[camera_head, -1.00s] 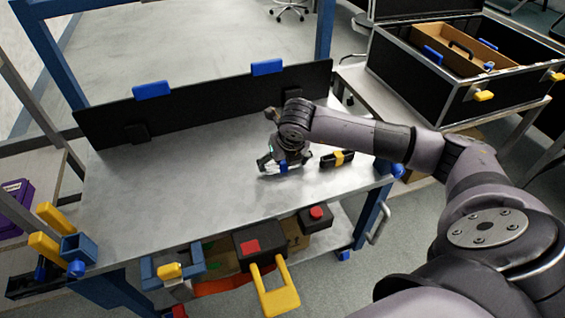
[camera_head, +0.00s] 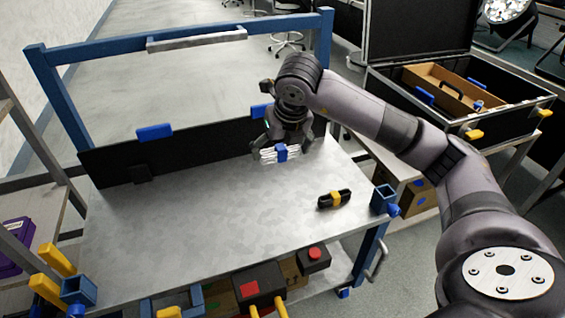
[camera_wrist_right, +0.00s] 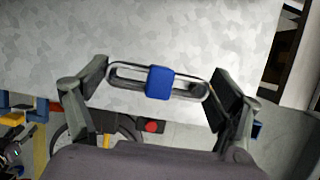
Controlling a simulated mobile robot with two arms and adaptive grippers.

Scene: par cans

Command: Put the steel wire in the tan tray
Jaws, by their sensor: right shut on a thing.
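The steel wire (camera_head: 268,155) is a silvery coil with a blue band around its middle. My right gripper (camera_head: 284,140) is shut on it and holds it above the far half of the metal workbench. In the right wrist view the wire (camera_wrist_right: 125,78) spans between the two fingers of the right gripper (camera_wrist_right: 160,88). The tan tray (camera_head: 440,73) sits inside an open black case at the right and holds a black handle-like item. My left gripper is not in view.
A black bundle with a yellow band (camera_head: 334,199) lies on the workbench (camera_head: 190,230). A blue square holder (camera_head: 383,199) stands at its right edge. A black panel (camera_head: 190,142) lines the back. The black case (camera_head: 490,118) has its lid raised. The bench's middle is clear.

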